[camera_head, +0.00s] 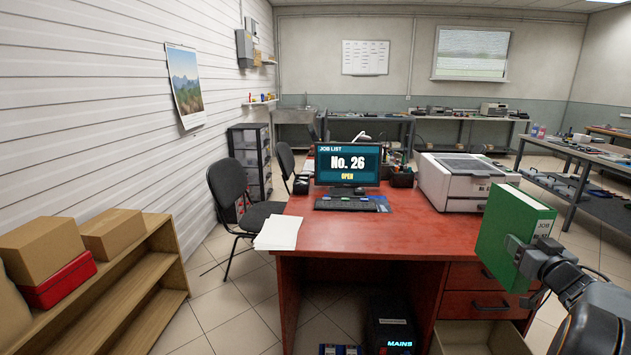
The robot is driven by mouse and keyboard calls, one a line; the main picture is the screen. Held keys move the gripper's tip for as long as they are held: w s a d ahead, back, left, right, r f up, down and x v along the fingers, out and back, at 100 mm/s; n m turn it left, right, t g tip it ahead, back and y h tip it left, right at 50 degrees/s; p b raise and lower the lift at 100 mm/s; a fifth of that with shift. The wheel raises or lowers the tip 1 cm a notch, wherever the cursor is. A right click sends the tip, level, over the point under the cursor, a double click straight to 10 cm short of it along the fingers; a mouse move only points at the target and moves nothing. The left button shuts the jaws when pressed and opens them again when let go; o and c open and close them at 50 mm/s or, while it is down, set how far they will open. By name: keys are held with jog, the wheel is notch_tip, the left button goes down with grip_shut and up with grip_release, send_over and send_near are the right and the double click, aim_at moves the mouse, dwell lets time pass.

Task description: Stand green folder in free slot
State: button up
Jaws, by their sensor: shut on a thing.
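The green folder (508,236) is a thick upright binder with a white label on its spine, at the right of the head view. My gripper (522,262) is shut on the folder at its right, spine side and holds it in front of the desk's right end. The far finger is partly hidden behind the folder and my wrist. No slot or folder rack can be made out in this view.
A red desk (350,232) carries a monitor (347,165), keyboard, papers (278,233) and a printer (465,182). An open drawer (478,338) juts out below. A wooden shelf (125,285) with boxes stands at left. A black chair (236,190) is beside the desk.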

jog(key=w+a+f+m+h, duration=0.1)
jog(key=w+a+f, duration=0.3)
jog(key=a+f, duration=0.55)
jog(key=w+a+f+m+h, duration=0.1)
jog(key=w+a+f+h, duration=0.15)
jog(key=a+f, duration=0.65)
jog(key=s+a+f+n+y, duration=0.1)
jog(key=a+f+n+y, duration=0.3)
jog(key=a+f, duration=1.35)
jog(key=s+r+y+p, duration=0.1)
jog(key=s+r+p, duration=0.3)
jog(key=r+p, duration=1.1)
jog(key=shift+s+r+m, duration=0.15)
jog(key=shift+r+m, duration=0.15)
jog(key=shift+r, duration=0.45)
